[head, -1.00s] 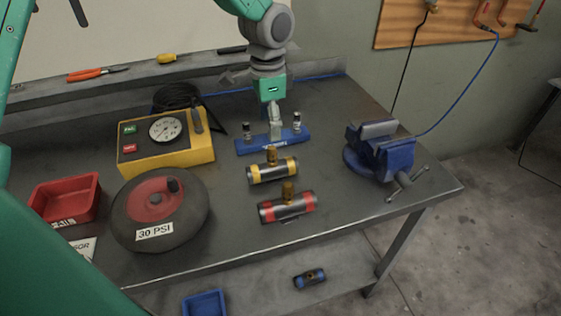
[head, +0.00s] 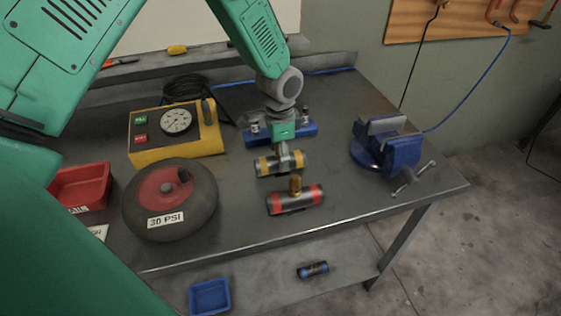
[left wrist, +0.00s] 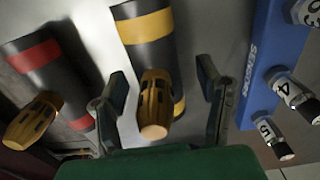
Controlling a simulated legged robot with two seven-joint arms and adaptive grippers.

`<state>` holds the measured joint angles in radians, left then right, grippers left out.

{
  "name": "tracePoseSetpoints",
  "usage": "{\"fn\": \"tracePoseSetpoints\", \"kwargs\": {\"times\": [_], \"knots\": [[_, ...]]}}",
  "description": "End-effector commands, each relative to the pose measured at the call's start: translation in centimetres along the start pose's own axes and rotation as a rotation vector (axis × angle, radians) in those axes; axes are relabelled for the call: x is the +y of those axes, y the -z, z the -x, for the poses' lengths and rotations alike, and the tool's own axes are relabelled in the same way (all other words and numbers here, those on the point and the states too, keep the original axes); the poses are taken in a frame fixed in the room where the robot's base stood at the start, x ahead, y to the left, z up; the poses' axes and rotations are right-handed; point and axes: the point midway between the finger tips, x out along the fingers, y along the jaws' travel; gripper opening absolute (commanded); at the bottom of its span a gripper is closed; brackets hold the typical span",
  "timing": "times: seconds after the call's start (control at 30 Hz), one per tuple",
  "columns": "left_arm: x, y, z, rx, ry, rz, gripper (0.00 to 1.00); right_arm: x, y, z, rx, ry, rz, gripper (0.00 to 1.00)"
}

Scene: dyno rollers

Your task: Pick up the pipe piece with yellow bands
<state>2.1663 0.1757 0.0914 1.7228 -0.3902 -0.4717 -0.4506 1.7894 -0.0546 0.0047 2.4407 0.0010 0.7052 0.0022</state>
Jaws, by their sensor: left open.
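The pipe piece with yellow bands (head: 268,166) lies on the workbench, dark with a brass fitting on top. My left gripper (head: 284,158) is right above it in the head view and partly covers it. In the left wrist view the two fingers (left wrist: 163,100) are spread apart. The brass fitting of the yellow-banded pipe piece (left wrist: 156,100) stands between them, with a gap on each side. My right gripper is not in view.
The red-banded pipe piece (head: 288,203) lies close in front. A blue sensor holder (head: 308,129) is just behind. A blue vise (head: 400,155) stands right, a wheel (head: 200,205) and yellow gauge box (head: 185,152) left.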

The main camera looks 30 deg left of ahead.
Motion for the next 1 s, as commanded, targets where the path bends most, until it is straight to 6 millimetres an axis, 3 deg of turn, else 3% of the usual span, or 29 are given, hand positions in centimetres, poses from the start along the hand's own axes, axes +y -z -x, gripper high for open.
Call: {"fn": "tracePoseSetpoints", "kwargs": {"times": [0.13,0.3,0.8,1.0], "knots": [[0.0,0.0,0.1,0.001,0.001,0.000,0.56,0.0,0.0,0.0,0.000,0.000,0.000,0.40],[0.0,0.1,0.1,0.000,0.001,0.000,0.00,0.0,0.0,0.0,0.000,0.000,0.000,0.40],[0.1,0.1,-0.3,-0.005,-0.006,0.000,0.00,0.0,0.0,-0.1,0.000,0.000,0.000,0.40],[0.0,0.1,1.8,-0.003,-0.004,0.000,0.00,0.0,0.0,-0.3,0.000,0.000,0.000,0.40]]}}
